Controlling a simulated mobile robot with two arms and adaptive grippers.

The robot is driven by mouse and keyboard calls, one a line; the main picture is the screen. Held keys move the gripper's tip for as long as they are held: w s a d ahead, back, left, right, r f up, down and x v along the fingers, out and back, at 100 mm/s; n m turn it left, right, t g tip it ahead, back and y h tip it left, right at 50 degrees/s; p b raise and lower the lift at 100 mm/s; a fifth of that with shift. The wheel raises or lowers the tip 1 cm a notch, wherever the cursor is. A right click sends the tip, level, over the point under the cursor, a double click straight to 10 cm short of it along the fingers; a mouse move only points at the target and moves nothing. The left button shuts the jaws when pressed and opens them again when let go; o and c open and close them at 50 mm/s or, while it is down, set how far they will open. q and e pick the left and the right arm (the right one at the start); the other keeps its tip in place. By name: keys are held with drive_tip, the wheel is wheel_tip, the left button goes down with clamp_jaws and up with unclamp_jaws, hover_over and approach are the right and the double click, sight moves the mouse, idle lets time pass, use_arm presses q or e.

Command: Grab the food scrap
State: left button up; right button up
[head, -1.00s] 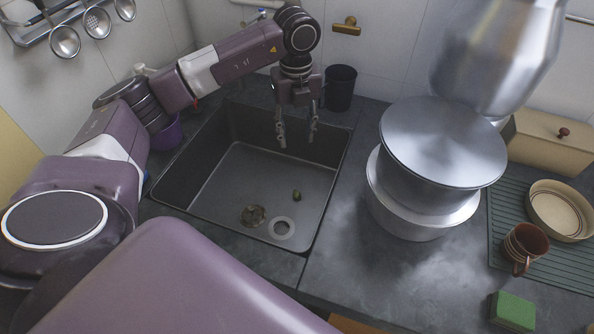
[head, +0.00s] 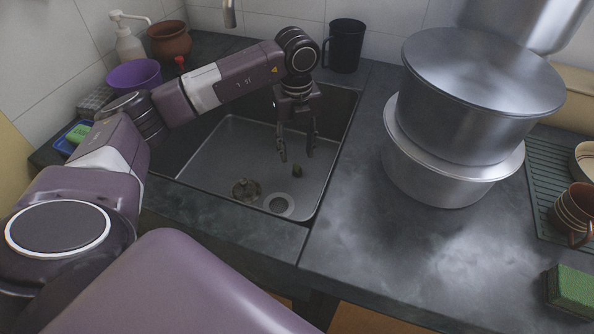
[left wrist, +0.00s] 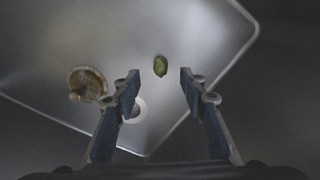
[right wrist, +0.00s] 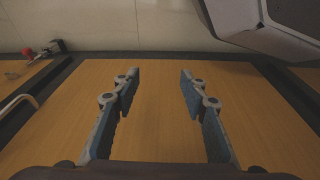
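The food scrap (head: 297,170) is a small green lump on the floor of the dark sink (head: 232,160), near the drain hole. In the left wrist view the scrap (left wrist: 160,66) lies beyond the fingertips, between their lines. My left gripper (head: 297,157) points down into the sink above the scrap, open and empty. Its fingers also show open in the left wrist view (left wrist: 158,84). My right gripper (right wrist: 160,78) is open and empty in front of a wooden panel; it does not show in the head view.
In the sink lie a round strainer (head: 246,190) and the pale drain ring (head: 279,204). Stacked steel pots (head: 455,165) stand right of the sink. A black mug (head: 346,46) stands behind it, and a purple bowl (head: 133,74) at its left. The counter front is clear.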

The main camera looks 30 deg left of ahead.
sight(297, 167)
use_arm(q)
wheel_tip(297, 167, down, 5)
drive_tip(key=shift+d+f+b, duration=0.1)
drive_tip(key=shift+f+b, duration=0.05)
drive_tip(key=shift+b, duration=0.2)
use_arm(e)
drive_tip(key=shift+w+r, duration=0.2)
drive_tip(key=shift+r, duration=0.4)
drive_tip(key=shift+w+r, duration=0.2)
drive_tip(key=shift+r, duration=0.35)
use_arm(q)
drive_tip(key=shift+c, duration=0.3)
drive_tip(key=c, duration=0.8)
